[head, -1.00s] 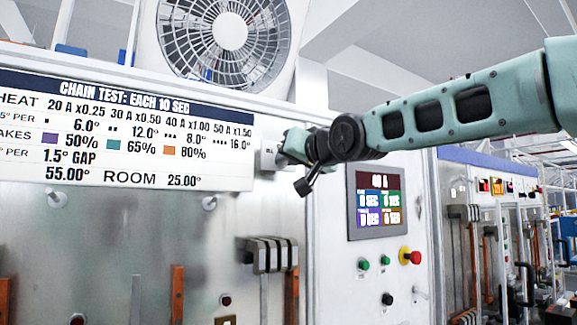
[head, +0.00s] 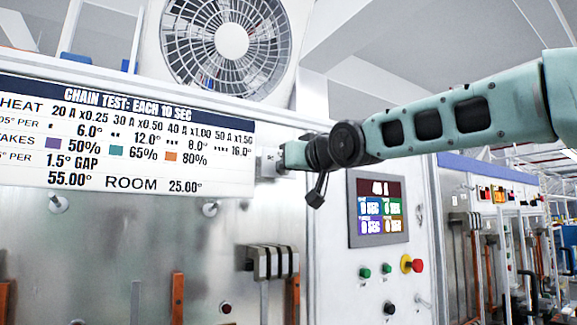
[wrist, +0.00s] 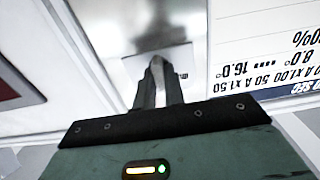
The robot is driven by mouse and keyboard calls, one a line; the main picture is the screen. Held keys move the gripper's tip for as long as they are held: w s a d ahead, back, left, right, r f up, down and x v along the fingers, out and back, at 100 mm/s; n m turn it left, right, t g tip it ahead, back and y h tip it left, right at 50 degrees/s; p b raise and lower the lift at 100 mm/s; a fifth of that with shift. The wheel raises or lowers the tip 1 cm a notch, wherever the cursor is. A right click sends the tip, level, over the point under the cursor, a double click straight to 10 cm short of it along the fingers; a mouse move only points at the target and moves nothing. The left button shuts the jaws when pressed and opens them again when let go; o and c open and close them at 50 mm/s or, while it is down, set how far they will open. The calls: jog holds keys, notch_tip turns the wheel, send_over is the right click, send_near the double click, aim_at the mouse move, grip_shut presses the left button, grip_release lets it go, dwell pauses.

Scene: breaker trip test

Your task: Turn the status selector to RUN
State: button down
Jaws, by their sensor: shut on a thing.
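The selector (head: 268,164) is a small pale fitting on the metal panel, beside the right end of the white chart. In the wrist view its light square plate (wrist: 134,66) sits on the panel, and its knob is mostly hidden between my fingers. My gripper (head: 281,158) reaches it from the right, and in the wrist view my gripper (wrist: 157,66) has its two fingers closed together at the plate, shut on the selector's knob. No RUN marking is readable.
The white chart (head: 120,140) lies left of my gripper. A screen (head: 378,208) is to the right, with green buttons (head: 365,272) and a red button (head: 417,265) below. Grey blocks (head: 270,262) stick out below my gripper. A fan (head: 232,42) is above.

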jog(key=c, duration=1.5)
grip_release()
